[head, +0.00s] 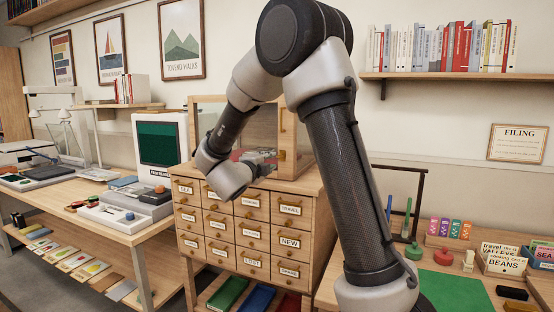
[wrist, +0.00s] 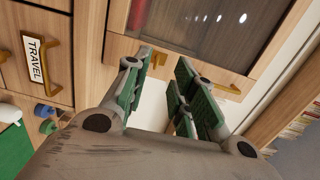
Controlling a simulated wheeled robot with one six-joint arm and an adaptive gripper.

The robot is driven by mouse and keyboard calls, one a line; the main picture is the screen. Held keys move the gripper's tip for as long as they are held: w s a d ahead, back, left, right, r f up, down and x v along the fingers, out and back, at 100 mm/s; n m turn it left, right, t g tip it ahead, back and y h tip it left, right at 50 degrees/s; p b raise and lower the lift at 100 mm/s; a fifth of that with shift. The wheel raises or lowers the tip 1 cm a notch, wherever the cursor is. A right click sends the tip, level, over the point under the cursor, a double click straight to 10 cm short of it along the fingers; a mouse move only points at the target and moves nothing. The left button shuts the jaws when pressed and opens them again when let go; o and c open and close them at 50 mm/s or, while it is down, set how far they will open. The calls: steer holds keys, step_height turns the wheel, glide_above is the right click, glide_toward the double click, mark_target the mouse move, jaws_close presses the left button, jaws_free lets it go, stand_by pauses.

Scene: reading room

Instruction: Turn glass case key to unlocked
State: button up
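The glass case (head: 235,104) is a wooden-framed box with glass panes on top of the drawer cabinet. Its frame and dark pane also fill the top of the wrist view (wrist: 205,22). A small brass piece (wrist: 158,57), which looks like the key, sits on the frame just beyond my fingertips. A longer brass handle (wrist: 226,88) is farther along the same frame. My gripper (wrist: 162,88) is open, its green-padded fingers apart with nothing between them. In the head view my gripper (head: 258,157) is beside the case's lower front, partly hidden by my arm. The key's turn position is unclear.
The drawer cabinet (head: 238,262) has labelled drawers; the TRAVEL drawer's brass pull (wrist: 60,65) is close to my gripper. A desk with a scanner-like device (head: 125,213) stands at left. At right, a table holds a green mat (head: 455,290), stamps and boxes.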

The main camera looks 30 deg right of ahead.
steer(key=shift+m+g+h, duration=0.3)
steer(key=shift+m+h, duration=0.1)
steer(key=x, duration=0.8)
steer(key=shift+s+d+f, duration=0.15)
steer(key=shift+s+d, duration=0.05)
steer(key=shift+s, duration=0.15)
jaws_close()
